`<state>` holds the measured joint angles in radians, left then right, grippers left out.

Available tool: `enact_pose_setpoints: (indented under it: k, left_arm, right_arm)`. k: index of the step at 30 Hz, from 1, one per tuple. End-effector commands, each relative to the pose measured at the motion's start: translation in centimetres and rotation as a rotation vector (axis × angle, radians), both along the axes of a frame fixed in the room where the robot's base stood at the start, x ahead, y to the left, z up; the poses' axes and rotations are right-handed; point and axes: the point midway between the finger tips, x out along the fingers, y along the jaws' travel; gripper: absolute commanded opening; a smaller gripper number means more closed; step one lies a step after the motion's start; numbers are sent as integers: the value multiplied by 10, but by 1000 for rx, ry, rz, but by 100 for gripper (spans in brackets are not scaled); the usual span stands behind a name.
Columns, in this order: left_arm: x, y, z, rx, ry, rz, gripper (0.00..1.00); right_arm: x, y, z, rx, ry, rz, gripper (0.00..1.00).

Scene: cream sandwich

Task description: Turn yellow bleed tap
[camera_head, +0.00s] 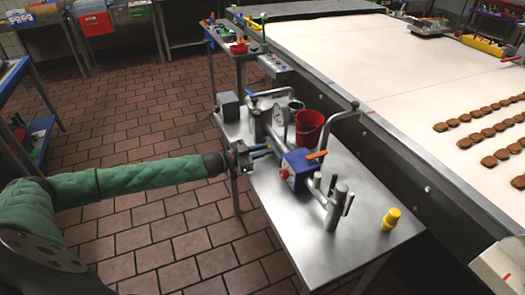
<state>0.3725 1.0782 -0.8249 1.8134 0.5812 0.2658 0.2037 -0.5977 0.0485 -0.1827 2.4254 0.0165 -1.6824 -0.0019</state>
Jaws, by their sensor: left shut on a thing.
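My left gripper (262,152) reaches in from the left on a green-sleeved arm (130,181). It is at the left side of the metal pump and pipe rig (292,150) on a steel table, shut on a small part of the rig that is too small and covered to make out. Blue shows at its fingertips. No yellow tap can be made out on the rig. An orange lever (316,155) sits on top of a blue box (300,168) with a red knob (283,174), right of the gripper. My right gripper is not in view.
A red bucket (309,128) and a round gauge (280,115) are behind the blue box. A yellow object (391,219) stands at the right of the steel table (300,237). A conveyor (370,75) with brown biscuits runs beyond. Tiled floor lies open at left.

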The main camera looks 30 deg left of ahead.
Motion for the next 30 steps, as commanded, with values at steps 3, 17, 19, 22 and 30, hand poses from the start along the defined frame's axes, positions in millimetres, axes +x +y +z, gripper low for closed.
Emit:
enact_pose_setpoints:
  k: [3, 17, 19, 22, 30]
  left_arm:
    - [0, 0, 0, 1, -1, 0, 34]
    - [-5, 5, -2, 1, 0, 1, 38]
    - [-11, 10, -3, 3, 1, 2, 38]
    - [-21, 18, -3, 3, 2, 1, 38]
    - [-46, 40, -2, 3, 2, 1, 38]
  right_arm:
    - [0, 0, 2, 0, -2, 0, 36]
    - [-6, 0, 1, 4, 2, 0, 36]
    - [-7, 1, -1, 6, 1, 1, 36]
    - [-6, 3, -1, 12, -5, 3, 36]
    - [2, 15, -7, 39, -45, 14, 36]
